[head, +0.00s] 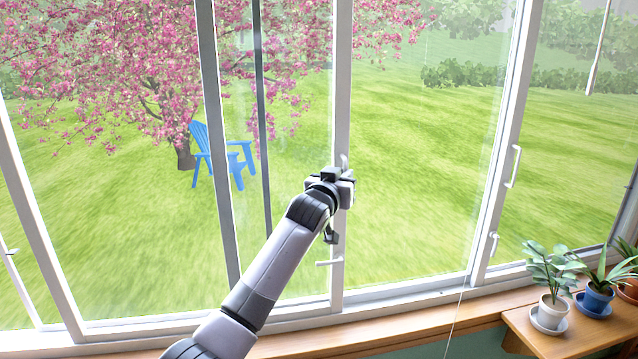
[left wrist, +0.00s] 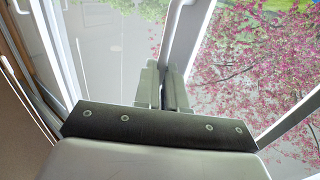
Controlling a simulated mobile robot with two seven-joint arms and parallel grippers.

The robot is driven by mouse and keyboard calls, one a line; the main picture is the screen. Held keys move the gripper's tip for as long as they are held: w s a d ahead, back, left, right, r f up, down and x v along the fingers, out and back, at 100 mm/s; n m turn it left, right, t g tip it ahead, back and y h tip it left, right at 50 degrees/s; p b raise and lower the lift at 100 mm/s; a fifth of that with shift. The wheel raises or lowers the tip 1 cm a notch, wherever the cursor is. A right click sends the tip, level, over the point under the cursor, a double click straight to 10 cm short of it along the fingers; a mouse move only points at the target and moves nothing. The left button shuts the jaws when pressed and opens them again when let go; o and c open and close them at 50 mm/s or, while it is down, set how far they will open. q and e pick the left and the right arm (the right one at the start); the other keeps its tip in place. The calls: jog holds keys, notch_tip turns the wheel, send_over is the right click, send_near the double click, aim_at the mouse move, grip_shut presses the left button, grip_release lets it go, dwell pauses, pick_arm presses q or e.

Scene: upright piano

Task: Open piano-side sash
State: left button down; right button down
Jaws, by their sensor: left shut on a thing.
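The white-framed window sash has an upright stile (head: 341,90) in the middle of the head view. A light handle (head: 345,161) on this stile shows just above my left gripper (head: 343,180), which hides most of it. My left gripper is shut on the handle. In the left wrist view, the two fingers (left wrist: 164,88) close together at the foot of the pale stile (left wrist: 185,40). A small latch (head: 329,262) sits lower on the stile, below the gripper. My right gripper is in neither view.
Another upright frame (head: 506,150) with a handle (head: 514,167) stands to the right. A wooden sill (head: 400,329) runs below the windows. Potted plants (head: 553,309) stand on a wooden surface (head: 530,340) at lower right. A blue chair (head: 201,137) is outside on the grass.

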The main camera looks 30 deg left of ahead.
pick_arm(q)
jog(key=shift+w+d, duration=0.6)
jog(key=shift+d, duration=0.3)
jog(key=c, duration=1.2)
grip_release()
jog(key=shift+a, duration=0.1)
jog(key=s, duration=0.7)
jog(key=shift+d+b, duration=0.3)
jog(key=shift+d, duration=0.1)
jog(key=shift+f, duration=0.15)
